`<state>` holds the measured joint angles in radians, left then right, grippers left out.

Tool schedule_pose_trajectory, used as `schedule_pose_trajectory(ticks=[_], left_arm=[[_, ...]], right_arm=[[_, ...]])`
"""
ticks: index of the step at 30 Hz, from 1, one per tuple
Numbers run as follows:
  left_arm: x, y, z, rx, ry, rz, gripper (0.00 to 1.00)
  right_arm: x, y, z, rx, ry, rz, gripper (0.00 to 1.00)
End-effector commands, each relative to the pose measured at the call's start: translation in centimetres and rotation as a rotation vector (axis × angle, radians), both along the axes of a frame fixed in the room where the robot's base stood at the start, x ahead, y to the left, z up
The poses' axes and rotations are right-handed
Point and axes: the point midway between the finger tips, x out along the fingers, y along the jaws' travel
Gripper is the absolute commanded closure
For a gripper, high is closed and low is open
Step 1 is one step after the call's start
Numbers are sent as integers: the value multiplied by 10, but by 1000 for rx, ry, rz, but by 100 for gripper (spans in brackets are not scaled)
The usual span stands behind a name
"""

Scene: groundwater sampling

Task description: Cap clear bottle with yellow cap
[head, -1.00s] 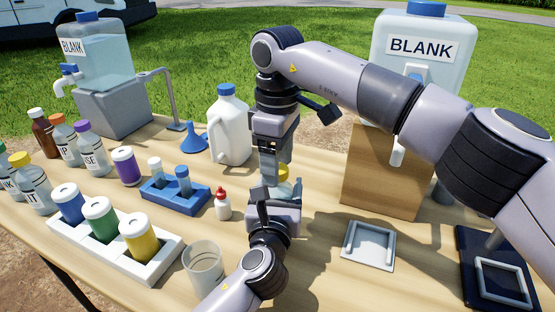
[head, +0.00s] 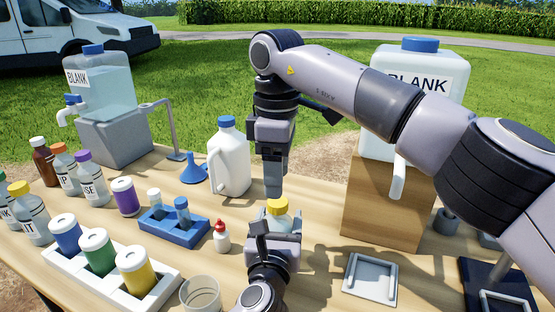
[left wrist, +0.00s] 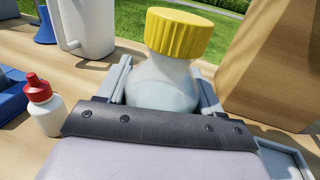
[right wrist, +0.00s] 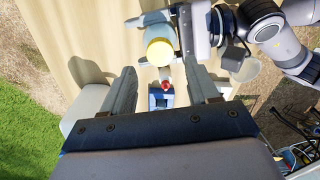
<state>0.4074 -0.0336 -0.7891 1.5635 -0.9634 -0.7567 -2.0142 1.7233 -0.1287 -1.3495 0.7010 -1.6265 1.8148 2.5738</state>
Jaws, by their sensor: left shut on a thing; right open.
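The clear bottle (left wrist: 162,80) stands upright, held between the fingers of my left gripper (head: 276,226), which is shut on it. The yellow cap (left wrist: 179,34) sits on the bottle's mouth and looks level in the left wrist view. The cap also shows in the head view (head: 277,206) and from above in the right wrist view (right wrist: 160,52). My right gripper (right wrist: 166,80) is open and empty, above the cap and apart from it. In the head view its fingers (head: 273,190) point down just behind the cap.
A white jug (head: 229,160) stands behind left, and a small red-capped dropper bottle (head: 221,238) stands left of my left gripper. A blue rack (head: 172,228), a white rack (head: 160,290) and a beaker (head: 200,295) are further left. A wooden block (head: 385,205) and a square tray (head: 370,278) lie right.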

Motion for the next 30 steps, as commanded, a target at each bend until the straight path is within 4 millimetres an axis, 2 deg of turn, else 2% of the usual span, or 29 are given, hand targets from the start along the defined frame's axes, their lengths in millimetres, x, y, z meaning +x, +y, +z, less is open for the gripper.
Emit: schedule_pose_trajectory(ticks=[30], left_arm=[[0, 0, -1, 0, 2, 0, 100]], right_arm=[[0, 0, 18, -3, -2, 1612, 40]])
